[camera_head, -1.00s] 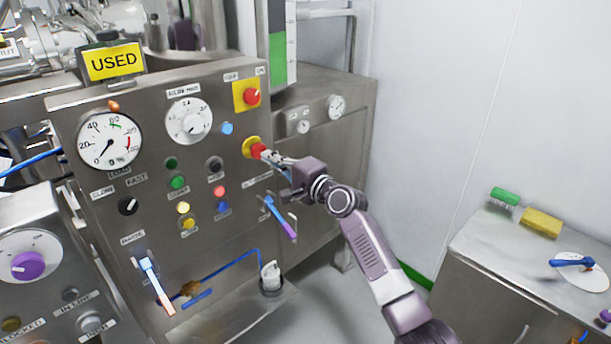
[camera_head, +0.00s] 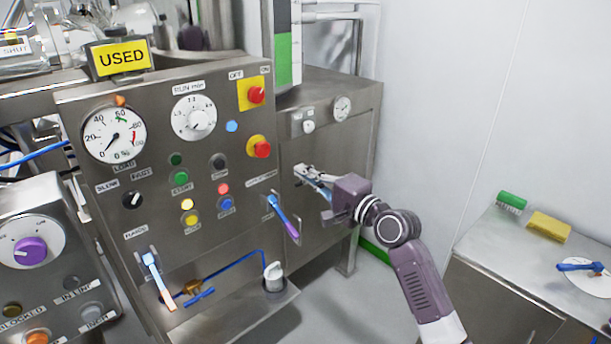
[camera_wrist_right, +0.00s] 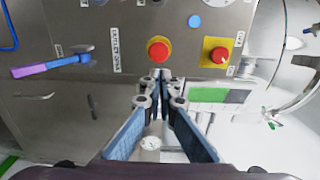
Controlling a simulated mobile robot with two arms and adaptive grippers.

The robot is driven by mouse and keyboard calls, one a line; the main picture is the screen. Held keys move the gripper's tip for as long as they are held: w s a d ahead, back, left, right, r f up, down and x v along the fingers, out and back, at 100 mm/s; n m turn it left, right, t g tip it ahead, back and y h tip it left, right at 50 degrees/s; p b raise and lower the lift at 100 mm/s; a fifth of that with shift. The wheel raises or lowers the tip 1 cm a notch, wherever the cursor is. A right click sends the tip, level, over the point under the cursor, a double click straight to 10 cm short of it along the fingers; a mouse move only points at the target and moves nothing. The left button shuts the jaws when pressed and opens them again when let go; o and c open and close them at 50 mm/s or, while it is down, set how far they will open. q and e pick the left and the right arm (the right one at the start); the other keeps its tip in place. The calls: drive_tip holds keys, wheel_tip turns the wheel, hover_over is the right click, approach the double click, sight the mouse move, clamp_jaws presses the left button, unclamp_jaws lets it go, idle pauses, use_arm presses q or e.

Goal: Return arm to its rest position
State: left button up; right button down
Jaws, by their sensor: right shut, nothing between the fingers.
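My right gripper (camera_head: 302,174) is shut and empty. In the head view it is in front of the steel cabinet, right of the control panel (camera_head: 150,240) and below the red emergency button (camera_head: 261,149) on its yellow plate. It stands apart from the button. In the right wrist view the closed fingers (camera_wrist_right: 162,78) point at the panel, with the red button (camera_wrist_right: 158,50) just beyond their tips and a red knob on a yellow plate (camera_wrist_right: 219,55) to the right. My left gripper is not in view.
A lever with a purple end (camera_head: 284,217) sticks out from the panel below and left of the gripper. A steel side cabinet (camera_head: 500,262) at right holds a green brush (camera_head: 511,201) and a yellow sponge (camera_head: 549,226).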

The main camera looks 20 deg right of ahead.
drive_tip(key=shift+s, duration=0.15)
wheel_tip(320, 180, down, 23)
drive_tip(key=d+n+g+h, duration=0.1)
drive_tip(key=d+g+h, duration=0.1)
drive_tip(key=g+h, duration=0.1)
drive_tip(key=s+f+n+g+h, duration=0.15)
drive_tip(key=s+f, duration=0.45)
drive_tip(key=f, duration=0.6)
drive_tip(key=s+f+n+g, duration=0.25)
drive_tip(key=s+f, duration=0.35)
drive_tip(key=f, duration=0.6)
drive_tip(key=s+f+n+g+h, duration=0.1)
drive_tip(key=s+f+n+g, duration=0.3)
drive_tip(key=s+f, duration=1.4)
drive_tip(key=s+a+f+n+g, duration=0.1)
drive_tip(key=s+f+n, duration=0.1)
drive_tip(key=s, duration=0.8)
drive_tip(key=s+a+f+n+g, duration=0.1)
drive_tip(key=s+f+n+g, duration=0.1)
drive_tip(key=s, duration=0.8)
drive_tip(key=s+a+f+n+g, duration=0.1)
drive_tip(key=s+f, duration=0.4)
drive_tip(key=s, duration=0.6)
drive_tip(key=n+g, duration=0.1)
drive_tip(key=n, duration=0.1)
drive_tip(key=shift+a+f+n+h, duration=0.3)
drive_tip(key=shift+a+h, duration=0.05)
drive_tip(key=shift+a, duration=0.05)
